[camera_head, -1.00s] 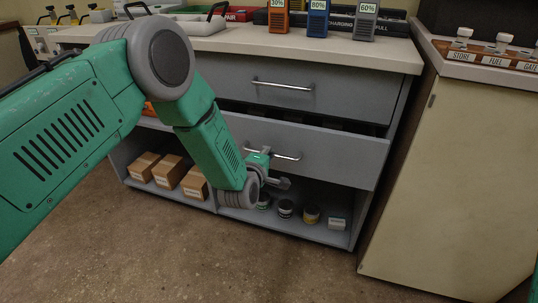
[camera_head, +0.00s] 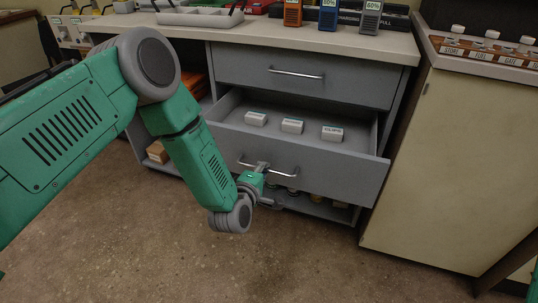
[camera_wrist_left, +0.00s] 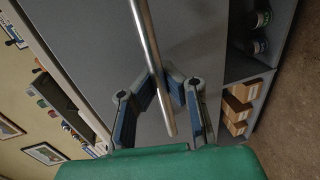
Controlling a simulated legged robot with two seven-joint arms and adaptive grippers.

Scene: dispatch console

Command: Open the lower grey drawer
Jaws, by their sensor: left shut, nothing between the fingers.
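The lower grey drawer (camera_head: 335,178) stands well open below the closed upper drawer (camera_head: 350,86) in the head view. Three small white labelled boxes (camera_head: 292,126) lie inside it. Its silver bar handle (camera_head: 284,174) also crosses the left wrist view (camera_wrist_left: 148,35). My left gripper (camera_head: 264,169) is at this handle, in front of the drawer. In the left wrist view, its blue-lined fingers (camera_wrist_left: 165,77) come together at the bar, which runs across the fingertips. The fingers are shut; whether they hook behind the bar is hard to see. My right gripper is out of view.
A cream cabinet (camera_head: 445,165) stands close on the right. The counter top (camera_head: 260,36) carries a tray and coloured labelled battery packs. Below the drawer is an open shelf with jars, partly hidden. The floor (camera_head: 300,255) in front is clear.

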